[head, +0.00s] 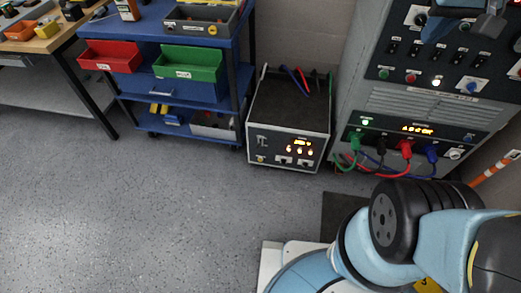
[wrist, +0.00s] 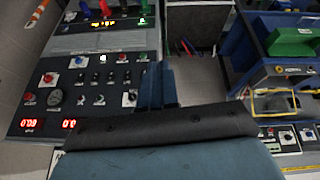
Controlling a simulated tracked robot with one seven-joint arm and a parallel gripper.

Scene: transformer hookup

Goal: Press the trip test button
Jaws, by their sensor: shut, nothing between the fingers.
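The grey control cabinet (head: 365,100) stands at the right in the head view; its panel (wrist: 70,120) fills the left of the wrist view, upside down. A row on it has a green button (head: 383,74), a red button (head: 410,78), a lit white one (head: 436,81) and a blue one (head: 472,87). Labels are too small to read, so I cannot tell which is the trip test button. My gripper (wrist: 158,88) is shut and empty, in front of the panel's right side in the wrist view, with no visible contact. Part of it shows at the head view's top right edge.
Green, red and blue plugs with cables (head: 405,150) sit low on the cabinet. A smaller grey unit (head: 290,120) stands on the floor beside it. A blue cart (head: 240,60) with red and green bins stands left. The floor (head: 120,210) in front is clear.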

